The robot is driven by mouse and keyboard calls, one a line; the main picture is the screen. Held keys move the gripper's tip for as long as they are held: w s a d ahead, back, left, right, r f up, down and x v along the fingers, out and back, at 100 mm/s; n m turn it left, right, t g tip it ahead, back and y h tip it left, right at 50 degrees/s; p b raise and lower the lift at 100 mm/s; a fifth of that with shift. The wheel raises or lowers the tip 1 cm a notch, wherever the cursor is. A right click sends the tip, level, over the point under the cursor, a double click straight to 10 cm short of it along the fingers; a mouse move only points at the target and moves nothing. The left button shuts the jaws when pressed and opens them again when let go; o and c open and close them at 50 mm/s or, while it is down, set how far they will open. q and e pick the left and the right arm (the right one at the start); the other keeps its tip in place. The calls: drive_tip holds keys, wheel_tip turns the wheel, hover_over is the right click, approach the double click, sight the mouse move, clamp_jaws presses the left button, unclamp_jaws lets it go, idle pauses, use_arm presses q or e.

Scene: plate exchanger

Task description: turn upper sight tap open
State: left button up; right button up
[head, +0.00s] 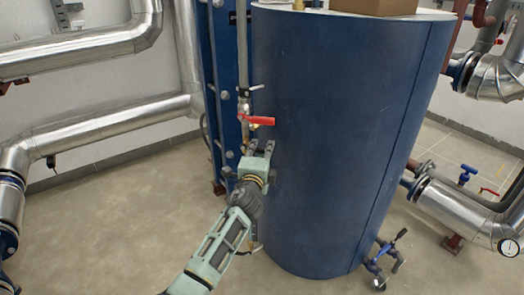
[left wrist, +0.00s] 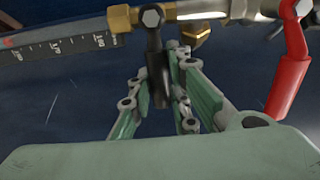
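The tap with a black lever (left wrist: 157,72) shows in the left wrist view, below a hex bolt and brass nut (left wrist: 122,19). A scale strip (left wrist: 62,47) lies to its left. My left gripper (left wrist: 161,85) is open, with one finger on each side of the black lever; I cannot tell if either touches it. In the head view my left gripper (head: 259,147) is at the left side of the blue tank (head: 335,130), just below a red lever (head: 258,120). It hides the black lever there. My right gripper is not in view.
The red lever also shows close to the right of my fingers in the left wrist view (left wrist: 288,86). Silver pipes (head: 90,130) run at the left. Floor (head: 120,220) is clear there.

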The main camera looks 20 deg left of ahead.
use_arm(q)
clamp_jaws()
